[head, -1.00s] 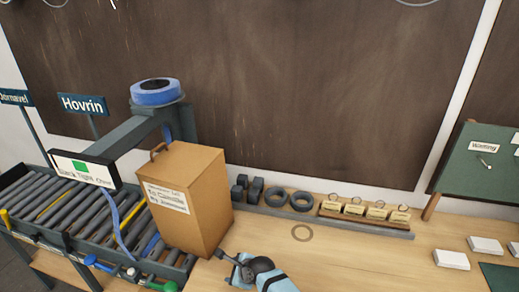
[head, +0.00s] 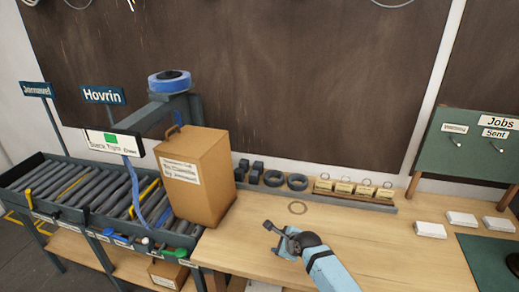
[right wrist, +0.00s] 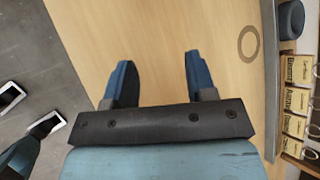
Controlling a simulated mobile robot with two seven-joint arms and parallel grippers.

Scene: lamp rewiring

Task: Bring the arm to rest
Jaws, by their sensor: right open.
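My right gripper (head: 272,238) is over the wooden workbench (head: 400,250), to the right of a brown cardboard box (head: 195,180). In the right wrist view, the right gripper (right wrist: 158,82) shows its two blue fingers apart with nothing between them but bare wood. The fingers point toward the bench. My left gripper is not in the head view.
A roller rack (head: 90,200) with coloured rods stands left of the box. A rail at the back holds dark blocks, black rings and tagged cards (head: 343,187). A flat ring (head: 298,208) lies on the bench. A green Jobs board (head: 470,145) stands at right.

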